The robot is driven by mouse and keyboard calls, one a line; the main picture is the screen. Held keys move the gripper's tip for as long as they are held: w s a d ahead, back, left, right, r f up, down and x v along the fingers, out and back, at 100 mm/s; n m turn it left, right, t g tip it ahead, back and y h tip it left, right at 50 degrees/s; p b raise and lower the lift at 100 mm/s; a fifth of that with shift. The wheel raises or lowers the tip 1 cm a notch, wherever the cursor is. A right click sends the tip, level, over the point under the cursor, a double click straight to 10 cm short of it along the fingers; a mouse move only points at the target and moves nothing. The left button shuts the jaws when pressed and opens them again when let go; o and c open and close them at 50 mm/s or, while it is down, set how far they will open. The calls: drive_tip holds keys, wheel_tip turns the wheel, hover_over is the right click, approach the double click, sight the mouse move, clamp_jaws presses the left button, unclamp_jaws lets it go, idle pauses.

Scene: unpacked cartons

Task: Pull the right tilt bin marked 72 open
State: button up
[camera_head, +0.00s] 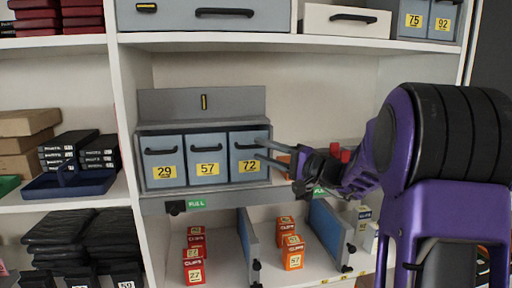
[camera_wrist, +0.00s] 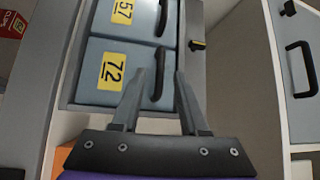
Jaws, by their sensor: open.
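The tilt bin marked 72 (camera_head: 248,160) is the rightmost of the three grey-blue bins in the rack on the middle shelf. It looks closed, flush with the bins marked 57 (camera_head: 207,160) and 29 (camera_head: 165,165). In the wrist view bin 72 (camera_wrist: 95,72) shows its yellow label and its dark handle (camera_wrist: 159,75). My gripper (camera_head: 262,149) reaches in from the right, its fingertips at the bin's front near the handle. In the wrist view my gripper (camera_wrist: 158,75) is open, with the handle between its fingertips. I cannot tell whether they touch it.
Below the rack, grey and blue dividers (camera_head: 330,232) stand among several red and orange boxes (camera_head: 194,255). An upper shelf (camera_head: 280,40) holds drawers and bins. Dark boxes and a blue tray (camera_head: 70,182) are at left. The shelf right of the rack is partly hidden by my arm.

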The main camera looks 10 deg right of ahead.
sight(247, 153)
drive_tip(key=shift+x, duration=1.3)
clamp_jaws()
idle(0.5)
